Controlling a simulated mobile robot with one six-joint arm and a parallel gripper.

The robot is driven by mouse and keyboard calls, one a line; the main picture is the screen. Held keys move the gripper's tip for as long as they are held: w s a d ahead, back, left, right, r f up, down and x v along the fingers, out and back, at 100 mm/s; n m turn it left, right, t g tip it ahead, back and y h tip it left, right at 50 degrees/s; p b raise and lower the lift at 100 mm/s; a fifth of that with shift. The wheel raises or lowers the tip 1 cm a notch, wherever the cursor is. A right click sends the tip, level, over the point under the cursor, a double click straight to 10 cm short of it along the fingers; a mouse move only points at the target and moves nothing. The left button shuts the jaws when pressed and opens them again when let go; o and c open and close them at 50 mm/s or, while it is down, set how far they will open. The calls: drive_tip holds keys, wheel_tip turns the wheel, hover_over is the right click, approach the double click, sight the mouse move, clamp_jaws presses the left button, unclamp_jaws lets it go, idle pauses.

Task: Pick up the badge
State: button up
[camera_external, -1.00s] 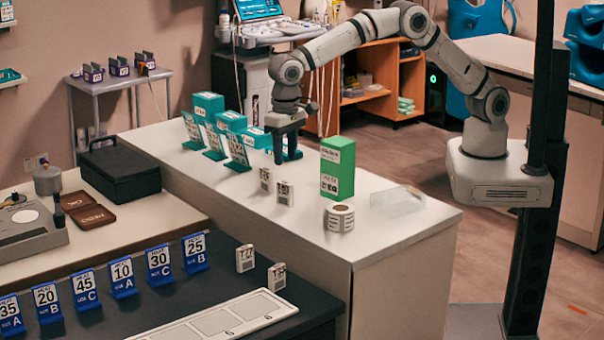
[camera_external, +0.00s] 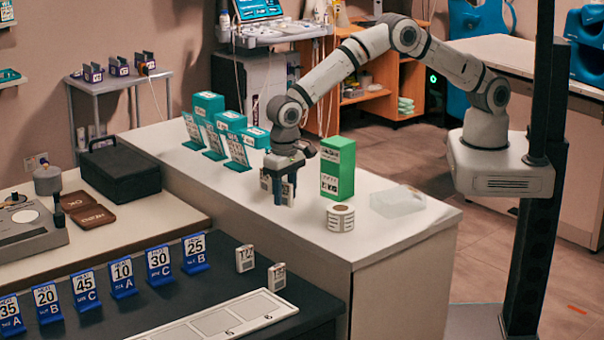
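Two small white badges with dark print stand on the white counter. The left badge (camera_external: 265,182) is partly covered by my gripper. The right badge (camera_external: 286,191) shows as a thin pale strip between my fingers. My gripper (camera_external: 285,196) points straight down, with its dark fingers low at the right badge, one on each side in the picture. Whether the fingers touch or press on it cannot be told. Two similar badges (camera_external: 245,258) (camera_external: 277,277) stand on the dark table in front.
A green box (camera_external: 338,168) and a label roll (camera_external: 340,218) stand just right of my gripper, with a clear tray (camera_external: 398,201) beyond. Teal boxes with card stands (camera_external: 237,150) are at the left. The counter's front left part is clear.

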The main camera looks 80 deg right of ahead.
clamp_jaws()
drive_tip(key=shift+r, duration=0.1)
idle(0.4)
